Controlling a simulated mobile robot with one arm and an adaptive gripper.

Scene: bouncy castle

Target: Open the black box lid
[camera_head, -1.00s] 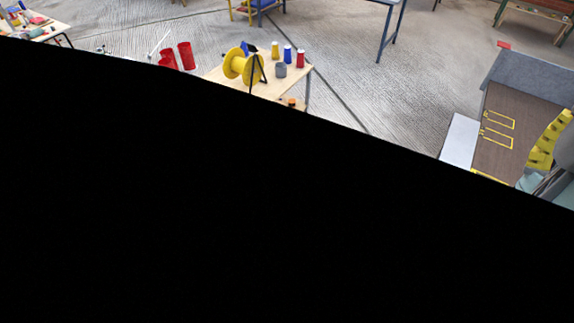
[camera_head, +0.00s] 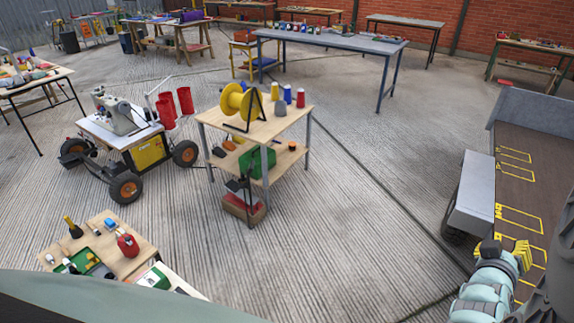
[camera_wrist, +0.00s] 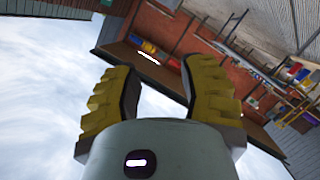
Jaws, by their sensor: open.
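I cannot make out a black box or its lid in either view. My gripper (camera_wrist: 158,68) is open and empty in the wrist view. Its two yellow, stepped fingers stand apart, with sky, a brick wall and a roof edge behind them. In the head view, part of my arm shows at the lower right, above a brown bed with yellow markings.
A wooden two-shelf table (camera_head: 210,112) with a yellow spool (camera_head: 240,102) stands in the middle. A wheeled cart (camera_head: 115,140) is to its left. A low table (camera_head: 125,262) with small items is at lower left. A brown cargo bed (camera_head: 518,180) is at right. The central floor is clear.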

